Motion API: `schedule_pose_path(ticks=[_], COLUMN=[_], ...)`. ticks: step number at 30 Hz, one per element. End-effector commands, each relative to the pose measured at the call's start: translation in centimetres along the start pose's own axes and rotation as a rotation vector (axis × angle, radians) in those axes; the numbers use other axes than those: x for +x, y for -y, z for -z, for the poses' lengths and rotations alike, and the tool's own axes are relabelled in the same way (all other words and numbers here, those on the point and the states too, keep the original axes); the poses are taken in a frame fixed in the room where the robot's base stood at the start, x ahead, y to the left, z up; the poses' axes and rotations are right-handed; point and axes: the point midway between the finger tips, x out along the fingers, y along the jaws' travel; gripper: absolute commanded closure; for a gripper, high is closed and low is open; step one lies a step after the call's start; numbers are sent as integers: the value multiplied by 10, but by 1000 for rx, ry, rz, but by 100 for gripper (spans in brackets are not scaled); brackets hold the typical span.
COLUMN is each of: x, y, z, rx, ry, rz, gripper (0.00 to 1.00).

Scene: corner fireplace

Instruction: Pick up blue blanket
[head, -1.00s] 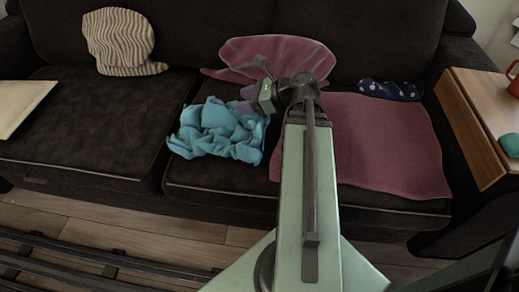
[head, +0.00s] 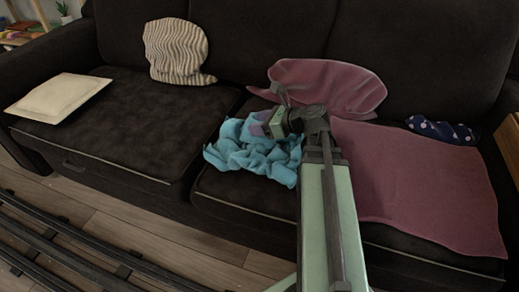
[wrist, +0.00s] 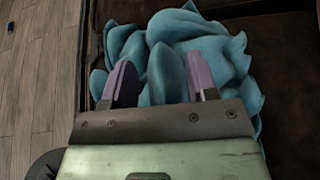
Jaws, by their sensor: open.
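The blue blanket (head: 250,150) lies crumpled on the dark sofa seat, left of the pink blanket. It also fills the middle of the wrist view (wrist: 190,30). My gripper (head: 262,124) is over the blanket's right part in the head view. In the wrist view my gripper (wrist: 158,75) shows two purple fingers spread apart, with a fold of blue cloth between them. Cloth also lies outside the fingers on both sides. I cannot tell how firmly the fingertips touch it. My wrist hides the blanket's right edge in the head view.
A dotted navy cloth (head: 440,131) lies at the right. A striped cushion (head: 176,50) and a cream pillow (head: 60,95) are on the left. The left seat (head: 150,125) has free room.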

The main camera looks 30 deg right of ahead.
Motion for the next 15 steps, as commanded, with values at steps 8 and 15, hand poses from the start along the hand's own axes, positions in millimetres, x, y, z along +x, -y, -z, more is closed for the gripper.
schedule_pose_path(ticks=[8,15], x=[2,1], y=[0,0], z=[-1,-1], rx=[0,0], ry=[0,0], rz=[1,1], gripper=[56,93])
